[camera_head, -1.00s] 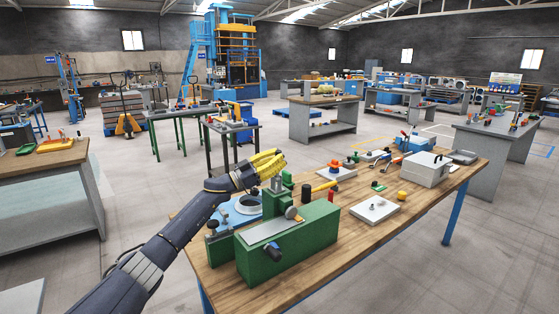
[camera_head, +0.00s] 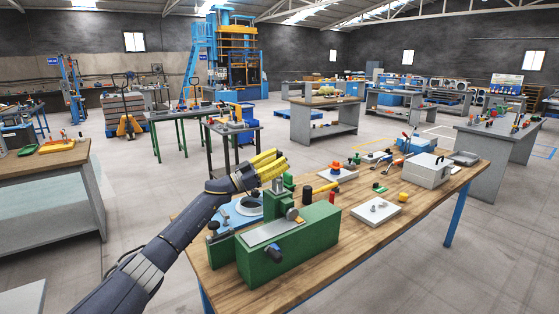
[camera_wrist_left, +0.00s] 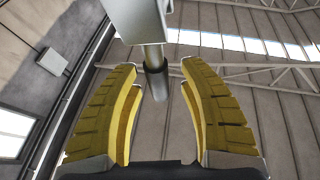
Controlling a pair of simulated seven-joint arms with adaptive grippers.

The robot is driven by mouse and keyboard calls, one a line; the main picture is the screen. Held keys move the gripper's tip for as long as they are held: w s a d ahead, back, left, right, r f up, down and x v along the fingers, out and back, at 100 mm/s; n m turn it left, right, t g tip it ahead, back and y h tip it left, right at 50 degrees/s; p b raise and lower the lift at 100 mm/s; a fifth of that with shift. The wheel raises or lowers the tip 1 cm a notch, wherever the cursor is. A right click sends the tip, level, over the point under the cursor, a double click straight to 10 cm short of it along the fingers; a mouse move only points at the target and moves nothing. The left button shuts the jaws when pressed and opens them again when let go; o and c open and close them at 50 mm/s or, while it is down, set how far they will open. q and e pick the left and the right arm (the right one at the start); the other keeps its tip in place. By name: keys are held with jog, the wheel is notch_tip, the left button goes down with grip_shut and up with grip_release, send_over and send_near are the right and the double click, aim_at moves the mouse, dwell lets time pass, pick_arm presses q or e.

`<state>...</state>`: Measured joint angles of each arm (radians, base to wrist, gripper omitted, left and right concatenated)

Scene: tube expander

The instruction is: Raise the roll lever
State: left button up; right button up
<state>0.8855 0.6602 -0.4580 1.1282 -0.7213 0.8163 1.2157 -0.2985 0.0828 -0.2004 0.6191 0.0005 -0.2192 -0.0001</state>
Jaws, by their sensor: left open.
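The green tube expander (camera_head: 290,245) stands on the near end of the wooden bench, with a grey top plate, a round grey disc and a black knob on its side. My left gripper (camera_head: 280,160) has yellow fingers and is above the back of the machine, by its green upright. In the left wrist view the gripper (camera_wrist_left: 158,85) is open. A pale grey metal bar (camera_wrist_left: 138,18) with a round rod (camera_wrist_left: 155,72) below it shows between and beyond the fingers. I cannot tell if this is the roll lever, or if a finger touches it. My right gripper is not in view.
A blue base with a white ring (camera_head: 243,208) is beside the machine. Bare wood shows at the front right.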

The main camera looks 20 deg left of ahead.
pick_arm(q)
jog(key=v, duration=1.1)
jog(key=shift+s+a+f, duration=0.25)
